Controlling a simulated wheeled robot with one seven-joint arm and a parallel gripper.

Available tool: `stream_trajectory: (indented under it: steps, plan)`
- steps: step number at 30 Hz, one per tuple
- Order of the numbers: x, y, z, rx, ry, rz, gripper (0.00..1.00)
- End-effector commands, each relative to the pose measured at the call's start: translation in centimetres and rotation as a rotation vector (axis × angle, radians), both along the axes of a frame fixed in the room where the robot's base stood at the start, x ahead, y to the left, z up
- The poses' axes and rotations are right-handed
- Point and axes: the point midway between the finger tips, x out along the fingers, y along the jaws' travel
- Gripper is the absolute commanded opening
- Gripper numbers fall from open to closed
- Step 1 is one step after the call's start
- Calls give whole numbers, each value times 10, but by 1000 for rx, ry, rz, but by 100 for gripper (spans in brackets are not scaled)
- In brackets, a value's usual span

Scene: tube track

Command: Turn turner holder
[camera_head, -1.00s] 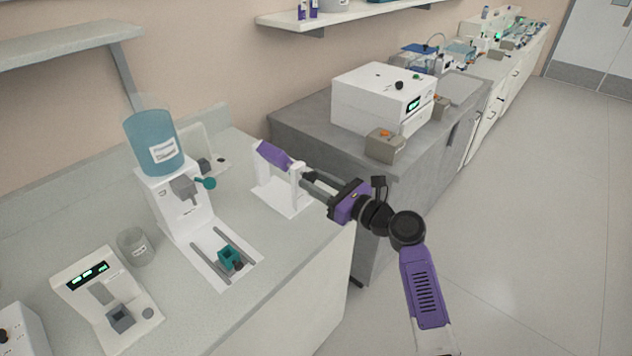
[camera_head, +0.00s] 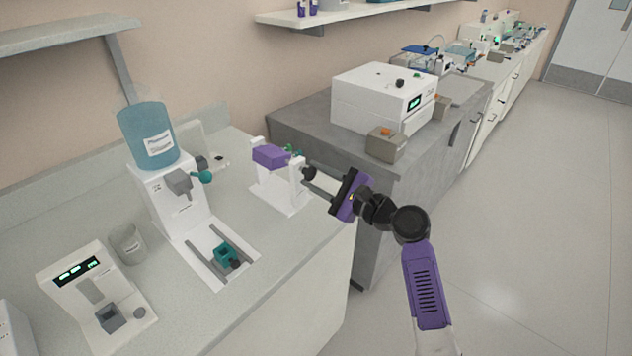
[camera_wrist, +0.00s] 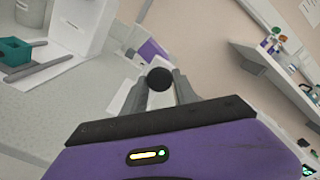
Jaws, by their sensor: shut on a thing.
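The turner holder is a purple block (camera_head: 270,156) held between the uprights of a white stand (camera_head: 286,196) on the grey counter. In the head view it looks roughly level. A dark round knob (camera_head: 310,173) sits at its right end. My gripper (camera_head: 309,177) reaches in from the right and is shut on this knob. In the wrist view the black knob (camera_wrist: 159,79) lies between my two grey fingertips, with part of the purple block (camera_wrist: 152,50) behind it. A bit of green shows beside the holder in the head view.
A dispenser (camera_head: 178,200) with a blue bottle (camera_head: 148,135) stands left of the stand. A teal holder (camera_head: 227,252) sits on its base. A beaker (camera_head: 129,244) and a small device (camera_head: 95,295) are farther left. A white machine (camera_head: 380,98) and grey box (camera_head: 387,143) stand behind right.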

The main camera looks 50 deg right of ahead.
Motion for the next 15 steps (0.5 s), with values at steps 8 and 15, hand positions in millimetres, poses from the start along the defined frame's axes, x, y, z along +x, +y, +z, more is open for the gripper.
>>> stream_trajectory:
  steps: [8, 15]
  plan:
    - [0, 0, -3, -264, -10, 0, 0]
    - [0, -1, -3, -492, -17, 0, 0]
